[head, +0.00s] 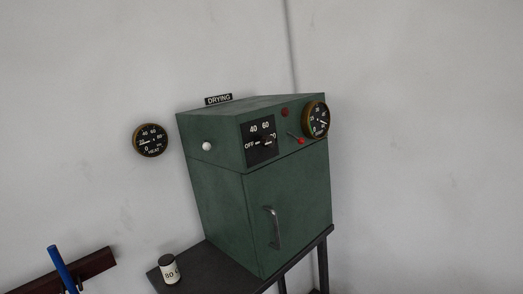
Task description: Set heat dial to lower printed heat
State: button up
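The heat dial is on a black plate (251,155) on the front of the green drying cabinet (291,199). Its printed marks read OFF at left, 40 and 60 along the top, and another number at right that is partly covered. The dark knob (266,140) is in the middle of the plate; it is too small to tell surely which mark it points to. A small sign reading DRYING (218,99) stands on the cabinet top. My gripper is not in view.
A round HEAT gauge (150,140) hangs on the wall at left. A brass-rimmed gauge (316,120), a red lamp (285,112) and a red-tipped lever (299,140) are right of the dial. A labelled pot (169,269) stands on the dark table (222,275).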

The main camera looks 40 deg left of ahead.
aim_at(266, 141)
jog(key=k, duration=1)
jog(key=u, duration=0.5)
jog(key=i, duration=2.15)
jog(key=z, duration=0.7)
